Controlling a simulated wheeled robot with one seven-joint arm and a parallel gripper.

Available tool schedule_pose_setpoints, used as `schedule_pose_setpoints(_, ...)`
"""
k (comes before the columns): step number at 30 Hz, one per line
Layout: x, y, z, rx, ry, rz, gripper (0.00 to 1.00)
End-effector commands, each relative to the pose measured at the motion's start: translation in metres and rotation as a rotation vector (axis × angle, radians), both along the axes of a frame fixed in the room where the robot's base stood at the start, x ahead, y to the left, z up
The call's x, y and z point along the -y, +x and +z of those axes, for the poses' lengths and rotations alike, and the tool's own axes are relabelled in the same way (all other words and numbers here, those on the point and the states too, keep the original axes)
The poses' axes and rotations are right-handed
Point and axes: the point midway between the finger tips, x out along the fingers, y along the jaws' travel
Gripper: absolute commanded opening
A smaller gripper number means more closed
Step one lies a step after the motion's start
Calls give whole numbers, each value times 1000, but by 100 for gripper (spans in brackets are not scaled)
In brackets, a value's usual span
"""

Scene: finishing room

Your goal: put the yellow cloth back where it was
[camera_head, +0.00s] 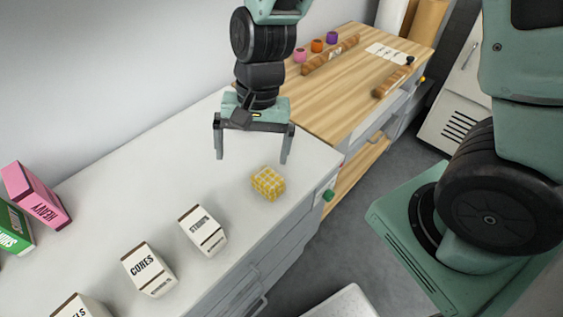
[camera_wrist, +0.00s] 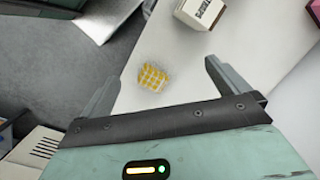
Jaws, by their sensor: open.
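The yellow cloth (camera_head: 268,183) is a small folded block with a yellow and white check. It lies on the white counter (camera_head: 120,190) near its front right corner. It also shows in the wrist view (camera_wrist: 154,76), ahead of the fingers and apart from them. My gripper (camera_head: 252,150) is open and empty above the counter, a little behind and left of the cloth in the head view. In the wrist view my gripper (camera_wrist: 158,78) has its two fingers spread wide.
Pink (camera_head: 37,196) and green (camera_head: 12,228) boxes are at left. A wooden bench (camera_head: 325,95) at right carries small pots, rolls and a white sheet (camera_head: 388,53).

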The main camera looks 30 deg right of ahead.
Motion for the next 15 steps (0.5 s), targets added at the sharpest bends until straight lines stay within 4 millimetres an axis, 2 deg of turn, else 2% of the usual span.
schedule_pose_setpoints(1, -10, -22, 21, 40, 10, 175, 100)
schedule_pose_setpoints(3, -17, -51, 42, 88, 7, 422, 100)
schedule_pose_setpoints(6, -17, -88, 63, 146, -16, 727, 100)
schedule_pose_setpoints(10, -12, -117, 76, 195, -57, 1000, 100)
schedule_pose_setpoints(15, -6, -131, 82, 216, -86, 1142, 100)
